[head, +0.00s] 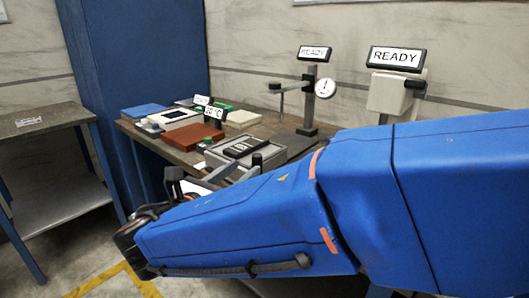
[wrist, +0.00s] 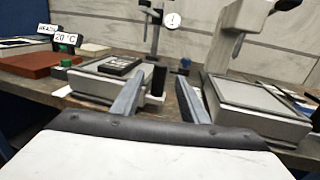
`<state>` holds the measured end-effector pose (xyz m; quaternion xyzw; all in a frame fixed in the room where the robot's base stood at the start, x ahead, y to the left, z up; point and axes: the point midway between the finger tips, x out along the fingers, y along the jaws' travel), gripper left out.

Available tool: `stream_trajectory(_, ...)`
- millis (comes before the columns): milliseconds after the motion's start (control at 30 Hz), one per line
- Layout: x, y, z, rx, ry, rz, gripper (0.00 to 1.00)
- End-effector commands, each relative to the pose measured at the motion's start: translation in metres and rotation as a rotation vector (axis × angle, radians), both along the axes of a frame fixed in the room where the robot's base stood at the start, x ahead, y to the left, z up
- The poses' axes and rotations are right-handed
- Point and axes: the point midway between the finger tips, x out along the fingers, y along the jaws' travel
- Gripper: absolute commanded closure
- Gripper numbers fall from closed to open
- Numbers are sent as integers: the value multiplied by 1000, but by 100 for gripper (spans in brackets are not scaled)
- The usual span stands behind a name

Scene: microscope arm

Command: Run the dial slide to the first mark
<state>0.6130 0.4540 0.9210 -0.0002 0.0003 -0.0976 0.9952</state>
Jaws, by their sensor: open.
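The dial stand (head: 309,100) stands upright at the back of the bench in the head view, with a round white dial (head: 325,87) at its right and a sign reading READY (head: 314,53) on top. A horizontal arm reaches left from its post. In the wrist view the dial (wrist: 172,20) and post (wrist: 155,32) show beyond the fingers, top cut off. The slide's marks are too small to read. My gripper (wrist: 160,78) is open and empty, its fingers apart, short of the stand. In the head view my blue arm hides part of the bench front.
A grey-topped instrument (head: 245,147) stands in front of the stand; it shows left of my fingers in the wrist view. A second white device (wrist: 250,100) is close on the right. A brown box (head: 193,135) and a blue box (head: 144,110) lie left.

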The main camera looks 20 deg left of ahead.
Motion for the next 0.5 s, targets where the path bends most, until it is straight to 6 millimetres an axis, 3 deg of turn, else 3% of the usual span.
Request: stream_trajectory(500,87,-18,0,0,-1,-2,60)
